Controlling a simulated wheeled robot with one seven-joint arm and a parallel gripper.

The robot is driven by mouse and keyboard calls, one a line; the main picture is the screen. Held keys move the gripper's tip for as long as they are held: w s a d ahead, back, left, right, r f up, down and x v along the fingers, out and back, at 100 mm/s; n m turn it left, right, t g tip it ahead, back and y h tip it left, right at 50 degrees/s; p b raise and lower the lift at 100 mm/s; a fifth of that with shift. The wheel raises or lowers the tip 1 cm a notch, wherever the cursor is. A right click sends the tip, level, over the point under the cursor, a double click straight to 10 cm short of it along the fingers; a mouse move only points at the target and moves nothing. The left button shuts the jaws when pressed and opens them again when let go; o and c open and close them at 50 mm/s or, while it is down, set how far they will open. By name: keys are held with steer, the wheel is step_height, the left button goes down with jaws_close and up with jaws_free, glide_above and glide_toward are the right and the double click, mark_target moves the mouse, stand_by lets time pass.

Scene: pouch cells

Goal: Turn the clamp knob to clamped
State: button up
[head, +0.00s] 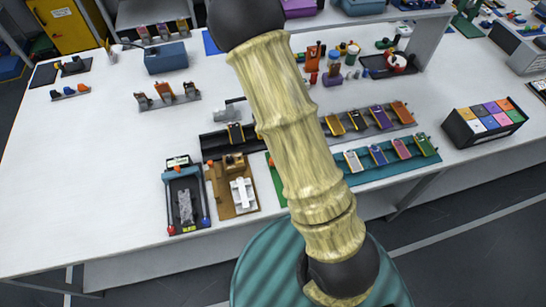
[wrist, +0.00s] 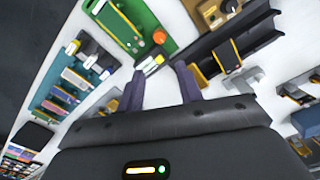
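In the wrist view my gripper (wrist: 158,71) is open, with two dark purple fingers apart and nothing between them. Just beyond the fingertips is a green fixture (wrist: 112,12) with a round orange knob (wrist: 160,36) near its corner and a flat yellow-edged part on it. I cannot tell which state the knob marks. In the head view the green fixture (head: 276,182) is mostly hidden behind my arm, and my gripper is not visible there.
A dark fixture (head: 172,186) with blue and red handles stands at the left. A dark rail (head: 212,144) runs behind, and a teal rack (head: 368,178) of several pouch cells lies at the right. A box of coloured squares (head: 458,131) is farther right.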

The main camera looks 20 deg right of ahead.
step_height(320, 180, down, 17)
steer(key=shift+p, duration=1.05)
steer(key=c, duration=0.7)
